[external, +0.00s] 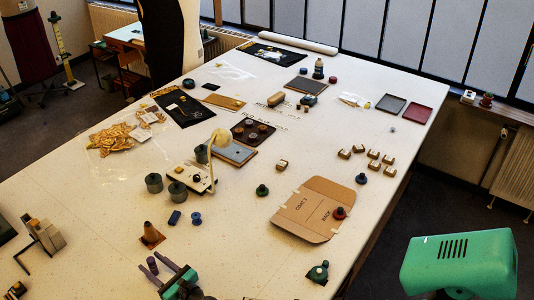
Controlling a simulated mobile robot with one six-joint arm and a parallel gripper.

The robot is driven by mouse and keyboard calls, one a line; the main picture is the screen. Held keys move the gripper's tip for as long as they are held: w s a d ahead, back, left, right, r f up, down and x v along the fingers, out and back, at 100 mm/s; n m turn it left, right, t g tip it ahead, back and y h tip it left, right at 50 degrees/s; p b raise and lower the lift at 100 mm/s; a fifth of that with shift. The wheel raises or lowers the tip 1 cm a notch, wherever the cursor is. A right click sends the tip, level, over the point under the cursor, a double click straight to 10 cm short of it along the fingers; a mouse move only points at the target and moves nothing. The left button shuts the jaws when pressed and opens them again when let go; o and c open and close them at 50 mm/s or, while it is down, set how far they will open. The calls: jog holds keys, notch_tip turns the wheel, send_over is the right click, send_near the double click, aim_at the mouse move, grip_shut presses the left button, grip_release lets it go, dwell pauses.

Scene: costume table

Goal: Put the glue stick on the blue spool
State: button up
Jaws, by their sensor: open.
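The blue spool (196,218) stands upright on the pale table, left of centre and towards the front. A small dark purple cylinder (152,265) near the front edge looks like the glue stick, but it is too small to be sure. My gripper (172,274), green and dark, is at the bottom of the external view, just right of this cylinder. It is open, with nothing seen held in it. I cannot tell whether a finger touches the cylinder. The top of the spool looks bare.
A blue block (174,217) lies left of the spool. Grey cylinders (177,191) and a white lamp-like stand (213,160) are behind. A cardboard folder (317,209) lies right. The table between spool and folder is mostly clear.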

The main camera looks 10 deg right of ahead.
jog(key=shift+a, duration=0.1)
jog(key=shift+p+x, duration=0.5)
jog(key=shift+x, duration=2.05)
jog(key=shift+f, duration=0.1)
grip_shut()
jog(key=shift+r, duration=0.95)
jog(key=s+d+r, duration=0.1)
jog(key=s+d, duration=0.3)
jog(key=d, duration=0.3)
jog(key=s+d+r+b, duration=0.1)
jog(key=s+d+r, duration=0.1)
jog(key=s+d, duration=0.2)
jog(key=d, duration=0.2)
jog(key=shift+s+d, duration=0.2)
jog(key=shift+d, duration=0.2)
